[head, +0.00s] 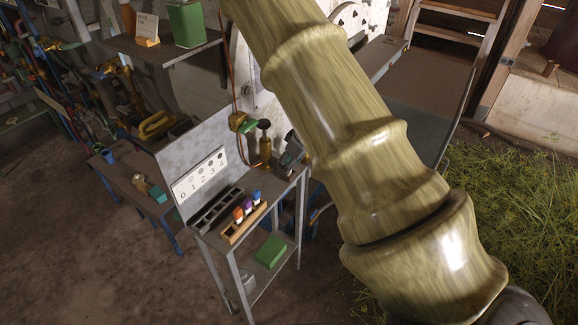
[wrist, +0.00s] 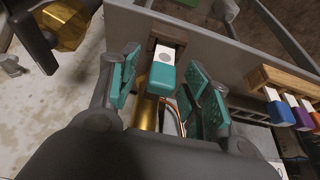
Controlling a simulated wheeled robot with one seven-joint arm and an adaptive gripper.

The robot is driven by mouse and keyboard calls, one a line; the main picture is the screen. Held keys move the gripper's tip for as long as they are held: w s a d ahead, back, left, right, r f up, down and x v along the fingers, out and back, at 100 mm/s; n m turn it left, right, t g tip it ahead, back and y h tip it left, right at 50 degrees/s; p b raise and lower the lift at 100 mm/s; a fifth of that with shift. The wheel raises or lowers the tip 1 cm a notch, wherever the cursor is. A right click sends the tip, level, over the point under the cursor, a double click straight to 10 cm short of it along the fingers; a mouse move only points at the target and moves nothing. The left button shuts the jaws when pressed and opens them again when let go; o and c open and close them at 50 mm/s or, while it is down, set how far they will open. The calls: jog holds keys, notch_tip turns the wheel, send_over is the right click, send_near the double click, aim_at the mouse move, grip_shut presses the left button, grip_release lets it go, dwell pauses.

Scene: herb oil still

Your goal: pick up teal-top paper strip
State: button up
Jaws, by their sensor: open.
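The teal-top paper strip (wrist: 162,78) shows in the wrist view, with a white body and a grey spot below its teal end. Its far end meets a small wooden block (wrist: 165,32). My gripper (wrist: 163,84) is open, with teal-padded fingers to the left and right of the strip in the picture. The strip appears in the gap and neither pad visibly touches it; its exact depth between them is hard to tell. In the head view, my arm crosses the picture, the gripper is out of sight, and I cannot pick out this strip with certainty.
A wooden rack (wrist: 285,78) holds strips with blue, purple and orange tops; it also shows on the metal stand (head: 243,222). A brass cylinder (wrist: 147,105) stands close to the left finger. A number card (head: 200,175) is on the backboard. A green box (head: 270,251) lies on the lower shelf.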

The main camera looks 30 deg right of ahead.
jog(key=shift+f, duration=0.1)
jog(key=shift+c, duration=0.6)
jog(key=c, duration=0.9)
jog(key=shift+c, duration=0.2)
